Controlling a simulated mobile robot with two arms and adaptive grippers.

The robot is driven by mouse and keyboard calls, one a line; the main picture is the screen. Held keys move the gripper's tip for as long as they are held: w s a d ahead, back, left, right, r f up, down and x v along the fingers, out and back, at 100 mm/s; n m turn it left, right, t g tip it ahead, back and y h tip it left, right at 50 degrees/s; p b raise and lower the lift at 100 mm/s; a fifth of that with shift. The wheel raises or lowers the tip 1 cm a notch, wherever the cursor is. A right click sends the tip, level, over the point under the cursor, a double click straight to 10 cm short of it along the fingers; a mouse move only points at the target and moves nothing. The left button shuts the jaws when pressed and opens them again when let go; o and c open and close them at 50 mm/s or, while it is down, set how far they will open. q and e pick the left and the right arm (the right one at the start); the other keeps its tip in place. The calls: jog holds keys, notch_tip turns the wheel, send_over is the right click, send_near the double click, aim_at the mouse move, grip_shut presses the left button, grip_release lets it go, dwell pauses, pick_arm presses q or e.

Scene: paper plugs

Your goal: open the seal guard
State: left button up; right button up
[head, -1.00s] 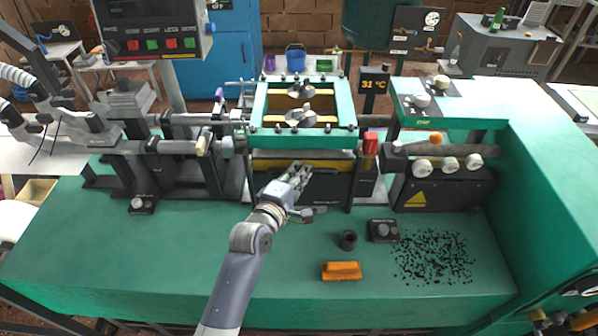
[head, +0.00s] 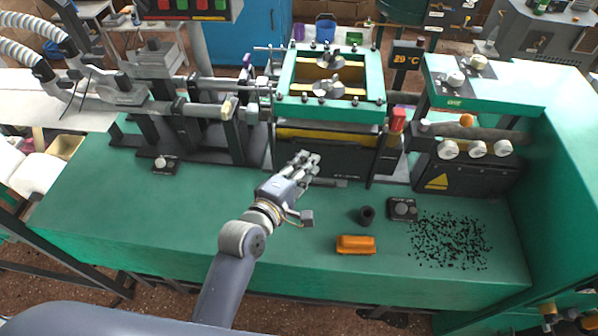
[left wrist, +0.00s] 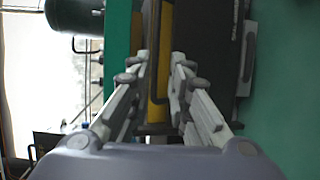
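The seal guard appears to be the dark front panel (head: 345,158) below the green frame of the press, with a yellow strip (head: 350,139) along its top. The panel stands upright, and a dark bar shows near its lower edge. My left gripper (head: 309,162) is in front of the panel's left half and hides part of it. In the left wrist view the two fingers (left wrist: 161,62) are apart with nothing held between them. The yellow strip (left wrist: 158,85) and a dark bar show beyond the gap; contact cannot be told. My right gripper is not in view.
On the green bench are an orange block (head: 356,245), a small black cup (head: 366,215), a dark knob box (head: 403,208) and scattered black bits (head: 450,240). A red-capped post (head: 397,120) stands right of the panel. The bench's front left is clear.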

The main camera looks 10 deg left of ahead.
pick_arm(q)
jog(key=v, duration=0.3)
dwell(0.5)
